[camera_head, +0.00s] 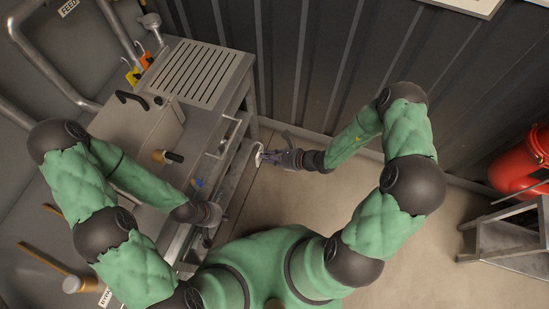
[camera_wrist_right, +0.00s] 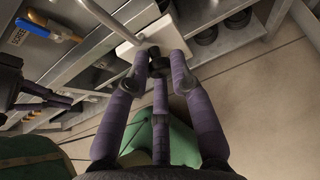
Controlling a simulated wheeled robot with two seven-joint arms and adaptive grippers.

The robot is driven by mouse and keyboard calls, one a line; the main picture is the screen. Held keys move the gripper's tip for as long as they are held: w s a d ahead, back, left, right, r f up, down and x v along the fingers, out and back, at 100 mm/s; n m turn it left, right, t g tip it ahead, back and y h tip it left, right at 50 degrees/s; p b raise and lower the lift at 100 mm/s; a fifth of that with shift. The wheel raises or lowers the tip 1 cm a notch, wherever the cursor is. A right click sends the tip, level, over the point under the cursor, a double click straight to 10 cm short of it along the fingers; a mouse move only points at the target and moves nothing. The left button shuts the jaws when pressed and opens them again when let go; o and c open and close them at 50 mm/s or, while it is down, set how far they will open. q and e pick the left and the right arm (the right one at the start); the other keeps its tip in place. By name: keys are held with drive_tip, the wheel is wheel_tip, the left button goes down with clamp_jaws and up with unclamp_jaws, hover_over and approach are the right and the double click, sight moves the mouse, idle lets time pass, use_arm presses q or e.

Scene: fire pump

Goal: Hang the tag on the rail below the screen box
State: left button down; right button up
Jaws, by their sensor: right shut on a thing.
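My right gripper (camera_head: 268,157) is shut on the white tag (camera_head: 258,156), just off the bench's right side. In the right wrist view the tag (camera_wrist_right: 128,49) is a pale flat plate at the closed fingertips (camera_wrist_right: 158,62), which partly cover it. The screen box (camera_head: 140,125) is a grey box with a black handle on the bench. A thin metal rail (camera_head: 226,136) runs along the bench side below it, left of the tag and apart from it in the head view. My left gripper (camera_head: 210,214) is low by the bench front; its fingers are too small to read.
The grey bench (camera_head: 222,95) has a slotted top and open shelves. Yellow (camera_head: 133,75) and orange (camera_head: 146,59) tags hang by the pipes. A wooden-handled tool (camera_head: 70,280) is at lower left. A red tank (camera_head: 522,165) and metal stand (camera_head: 510,238) are at right. Floor between is clear.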

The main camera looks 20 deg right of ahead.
sight(259, 153)
drive_tip(key=w+a+b, duration=0.1)
drive_tip(key=w+a, duration=0.5)
drive_tip(key=a, duration=0.2)
drive_tip(key=shift+w+a+b, duration=0.2)
drive_tip(key=shift+a+b, duration=0.2)
drive_tip(key=shift+f+b, duration=0.9)
drive_tip(key=shift+f, duration=0.3)
drive_tip(key=o, duration=0.9)
drive_tip(key=v, duration=1.2)
